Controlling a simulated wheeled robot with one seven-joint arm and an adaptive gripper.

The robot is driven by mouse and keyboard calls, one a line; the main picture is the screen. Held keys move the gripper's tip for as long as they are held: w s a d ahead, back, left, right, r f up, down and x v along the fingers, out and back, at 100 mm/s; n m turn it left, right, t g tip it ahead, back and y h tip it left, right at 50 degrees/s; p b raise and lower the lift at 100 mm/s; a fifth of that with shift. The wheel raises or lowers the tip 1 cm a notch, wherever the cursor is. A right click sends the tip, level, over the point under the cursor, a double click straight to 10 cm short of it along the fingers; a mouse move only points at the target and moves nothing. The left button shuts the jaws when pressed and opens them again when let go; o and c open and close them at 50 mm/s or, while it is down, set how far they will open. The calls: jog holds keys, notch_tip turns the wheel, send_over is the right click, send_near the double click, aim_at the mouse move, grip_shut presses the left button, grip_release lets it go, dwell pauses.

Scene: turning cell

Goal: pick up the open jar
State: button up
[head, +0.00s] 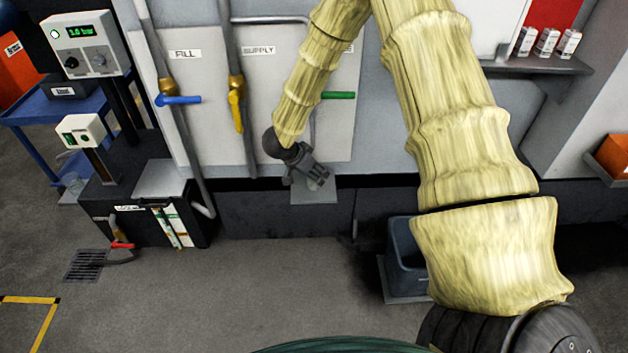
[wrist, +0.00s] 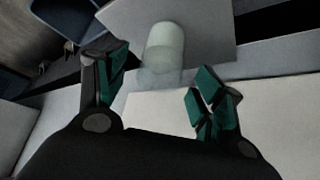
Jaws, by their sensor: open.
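The jar (wrist: 165,46) is a pale, translucent cylinder standing on a small grey shelf plate (wrist: 205,24) in the wrist view. My gripper (wrist: 160,64) is open, with a green-padded finger on either side of the near end of the jar and space between. The pads do not appear to touch it. I cannot see clearly whether the jar has a lid. In the head view my gripper (head: 316,178) is low in front of the grey wall panel, over the small plate (head: 314,196). The jar cannot be made out there.
A blue-grey bin (head: 401,258) stands on the floor right of the plate. Pipes with a blue valve handle (head: 178,99) and a yellow one (head: 236,108) run down the panel at left. A dark cabinet (head: 150,205) stands lower left. The floor in front is clear.

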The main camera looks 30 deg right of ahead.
jog(key=shift+d+f, duration=0.15)
jog(key=shift+f, duration=0.1)
jog(key=c, duration=1.1)
jog(key=shift+r, duration=0.15)
